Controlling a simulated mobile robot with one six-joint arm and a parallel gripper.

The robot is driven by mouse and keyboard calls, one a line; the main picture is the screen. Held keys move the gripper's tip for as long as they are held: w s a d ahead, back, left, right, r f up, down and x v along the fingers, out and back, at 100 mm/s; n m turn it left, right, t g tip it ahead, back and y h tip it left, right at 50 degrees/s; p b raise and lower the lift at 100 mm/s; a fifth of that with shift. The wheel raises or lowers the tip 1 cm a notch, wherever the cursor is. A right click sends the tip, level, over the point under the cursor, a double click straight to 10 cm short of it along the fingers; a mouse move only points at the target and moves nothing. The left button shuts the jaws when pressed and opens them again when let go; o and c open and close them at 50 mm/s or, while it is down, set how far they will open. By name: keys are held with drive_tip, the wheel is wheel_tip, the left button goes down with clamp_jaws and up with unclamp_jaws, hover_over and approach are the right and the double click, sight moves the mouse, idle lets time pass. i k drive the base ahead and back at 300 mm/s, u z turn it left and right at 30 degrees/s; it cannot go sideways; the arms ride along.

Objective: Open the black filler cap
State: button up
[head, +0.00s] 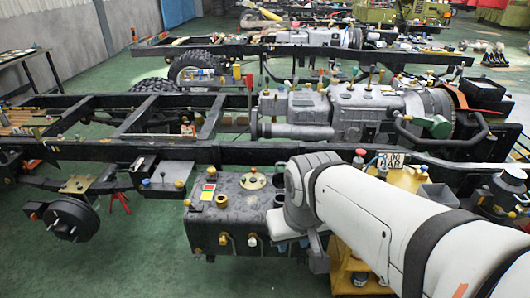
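A dark grey tank (232,222) hangs below the near frame rail. Its top carries a round brass-coloured flange with a small knob (253,181), a brown round fitting (222,200) and a red and yellow label (208,190). Several small coloured fittings line its front. I cannot make out for certain which fitting is the black filler cap. A grey part (318,252) hangs below the wrist; I cannot make out separate fingers of my gripper.
The near rail (120,150) runs behind the tank, with an engine and gearbox (340,110) beyond. A yellow stand (408,178) with a sign is right of the wrist. A black drum (70,218) is at left. Green floor (150,265) is clear in front.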

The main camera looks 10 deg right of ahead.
sight(277, 178)
drive_tip(key=u, duration=0.55)
drive_tip(key=i, duration=1.6)
drive_tip(key=z, duration=0.6)
